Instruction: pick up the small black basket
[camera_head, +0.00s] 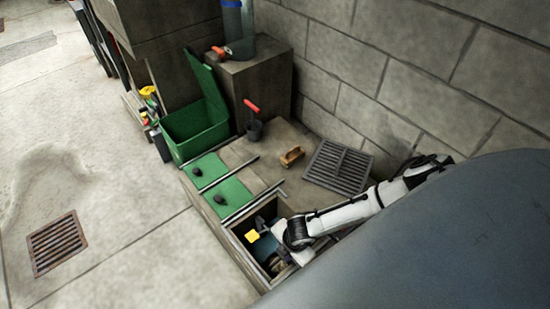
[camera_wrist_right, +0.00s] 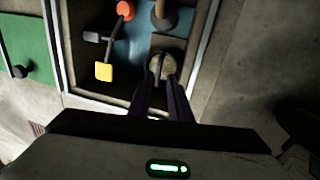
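A small dark cup-shaped container (camera_head: 254,130), the only thing I see that may be the black basket, stands on the stone ledge near the wall. A red-handled tool (camera_head: 252,107) stands in or against it. My right arm reaches from the right into an open pit far from that container. In the right wrist view my right gripper (camera_wrist_right: 162,76) points into the pit, its dark fingers close together at a round, pale grey-brown object (camera_wrist_right: 165,66). Whether they hold it is unclear. My left gripper is not in view.
The pit has a metal rim (camera_head: 228,238), with a yellow-handled part (camera_wrist_right: 104,71) and an orange knob (camera_wrist_right: 125,9) inside. Green hatch covers (camera_head: 228,194), a wooden-looking brush (camera_head: 291,156), a grate (camera_head: 339,166) and an open green box (camera_head: 196,127) lie nearby.

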